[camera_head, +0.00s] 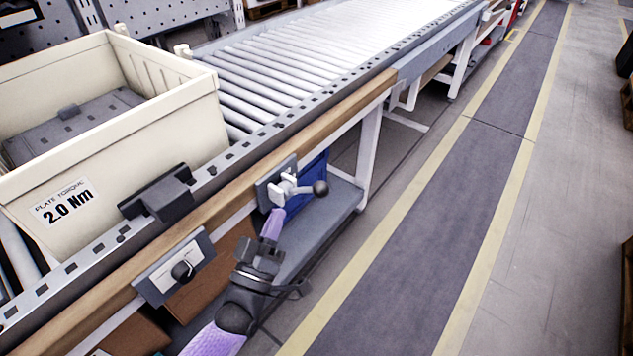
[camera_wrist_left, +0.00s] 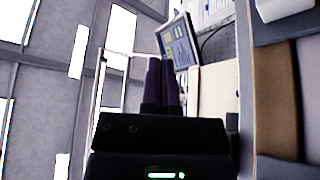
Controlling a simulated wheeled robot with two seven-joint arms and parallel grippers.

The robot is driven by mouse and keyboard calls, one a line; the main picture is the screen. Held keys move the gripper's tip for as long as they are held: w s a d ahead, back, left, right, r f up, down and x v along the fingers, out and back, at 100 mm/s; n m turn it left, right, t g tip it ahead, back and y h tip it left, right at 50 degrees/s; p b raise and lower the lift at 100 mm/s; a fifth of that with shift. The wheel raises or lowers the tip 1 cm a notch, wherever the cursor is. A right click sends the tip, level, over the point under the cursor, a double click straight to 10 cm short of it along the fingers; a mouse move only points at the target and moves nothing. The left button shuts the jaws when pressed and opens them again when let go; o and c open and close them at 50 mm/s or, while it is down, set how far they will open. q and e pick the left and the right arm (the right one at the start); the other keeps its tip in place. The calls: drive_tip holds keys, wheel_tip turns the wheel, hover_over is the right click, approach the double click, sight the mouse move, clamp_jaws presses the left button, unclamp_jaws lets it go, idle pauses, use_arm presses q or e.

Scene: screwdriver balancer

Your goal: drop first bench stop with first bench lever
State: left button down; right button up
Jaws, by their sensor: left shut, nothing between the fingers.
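The bench lever (camera_head: 288,188) is a pale handle with a black ball knob (camera_head: 320,188) on a grey plate fixed to the bench's wooden front edge. The knob points right. A dark block, which looks like the bench stop (camera_head: 160,196), stands on the conveyor's near rail in front of the cream crate (camera_head: 190,110). My left gripper (camera_head: 272,224) has purple fingers, shut and empty, just below the lever plate. Whether the fingertips touch the lever is unclear. The wrist view shows the closed fingers (camera_wrist_left: 162,85); I cannot make out the lever there. My right gripper is not in view.
A plate with a black rotary knob (camera_head: 182,270) sits on the bench front, left of my gripper. The roller conveyor (camera_head: 300,55) runs up to the right. Below are a grey shelf (camera_head: 322,212) and brown boxes. The floor aisle (camera_head: 430,220) at right is clear.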

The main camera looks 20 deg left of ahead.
use_arm(q)
wheel_tip(320, 180, up, 4)
drive_tip(key=b, duration=0.3)
hover_over(301, 190)
drive_tip(key=s, duration=0.2)
drive_tip(key=d+f, duration=0.1)
drive_tip(key=d+f+b, duration=0.1)
drive_tip(key=f, duration=0.1)
drive_tip(key=shift+s+d+f, duration=0.2)
drive_tip(key=shift+s+d, duration=0.1)
drive_tip(key=shift+s, duration=0.05)
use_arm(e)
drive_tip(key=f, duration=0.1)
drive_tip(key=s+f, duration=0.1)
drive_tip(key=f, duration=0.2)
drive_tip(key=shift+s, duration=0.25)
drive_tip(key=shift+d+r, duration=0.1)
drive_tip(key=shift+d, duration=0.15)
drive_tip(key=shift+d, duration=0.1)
